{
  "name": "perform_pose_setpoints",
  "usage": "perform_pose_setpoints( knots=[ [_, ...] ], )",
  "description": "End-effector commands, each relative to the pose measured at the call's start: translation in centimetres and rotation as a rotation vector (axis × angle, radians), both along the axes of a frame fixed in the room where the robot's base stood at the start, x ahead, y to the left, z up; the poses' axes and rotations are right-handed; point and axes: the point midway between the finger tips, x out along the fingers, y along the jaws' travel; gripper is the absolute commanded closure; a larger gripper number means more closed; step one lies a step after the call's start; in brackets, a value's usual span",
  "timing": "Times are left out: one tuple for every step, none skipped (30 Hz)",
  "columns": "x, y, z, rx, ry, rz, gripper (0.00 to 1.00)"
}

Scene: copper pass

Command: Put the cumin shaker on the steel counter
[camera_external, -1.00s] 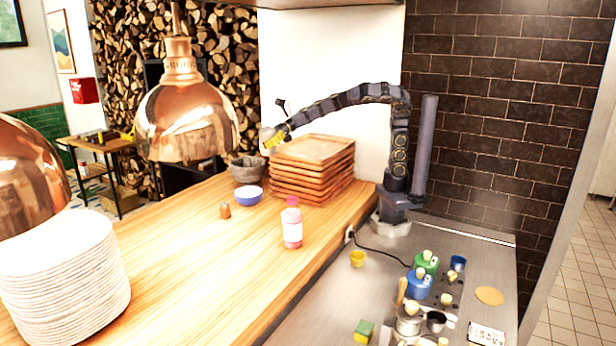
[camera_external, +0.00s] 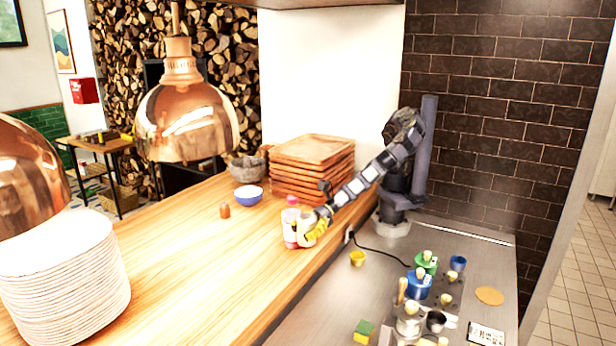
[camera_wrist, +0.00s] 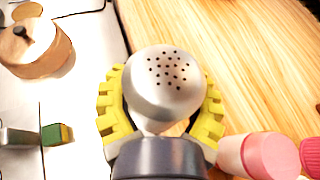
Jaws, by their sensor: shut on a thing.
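A pale shaker (camera_wrist: 165,80) with a perforated top fills the middle of the wrist view. My gripper (camera_wrist: 160,110) is shut on it, with a yellow finger on each side; I cannot read a label. In the external view my gripper (camera_external: 316,228) holds the shaker (camera_external: 304,229) over the wooden counter near its right edge, just in front of or beside the pink-capped bottle (camera_external: 290,228). I cannot tell whether they touch. The steel counter (camera_external: 310,308) lies lower, to the right of the wooden one.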

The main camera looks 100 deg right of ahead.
Motion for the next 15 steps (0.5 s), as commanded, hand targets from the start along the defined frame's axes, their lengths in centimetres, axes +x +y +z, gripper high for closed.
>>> perform_pose_setpoints(
  knots=[
    [-1.3, 1.0, -1.5, -0.005, 0.002, 0.005, 0.81],
    [-2.0, 1.4, -2.2, -0.005, 0.004, 0.001, 0.81],
    [-2.9, 1.9, -3.3, -0.003, 0.004, -0.004, 0.81],
    [-3.6, 2.2, -4.0, -0.002, 0.003, -0.008, 0.81],
    [-4.3, 2.5, -4.8, -0.002, 0.002, -0.011, 0.81],
    [-5.4, 2.9, -5.9, -0.003, 0.004, -0.018, 0.81],
    [-6.2, 3.0, -6.7, -0.004, 0.004, -0.024, 0.81],
    [-7.1, 3.1, -7.5, -0.005, 0.003, -0.03, 0.81],
    [-8.1, 3.1, -8.4, -0.006, 0.002, -0.038, 0.81],
    [-8.7, 3.1, -9.0, -0.005, 0.0, -0.044, 0.81],
    [-9.3, 3.0, -9.5, -0.003, -0.002, -0.05, 0.81],
    [-10.1, 2.9, -10.1, -0.003, -0.003, -0.056, 0.81],
    [-10.6, 2.8, -10.5, -0.003, -0.003, -0.062, 0.81],
    [-11.0, 2.7, -10.9, -0.002, -0.003, -0.067, 0.81],
    [-11.6, 2.6, -11.3, 0.0, -0.004, -0.071, 0.81]
  ],
)
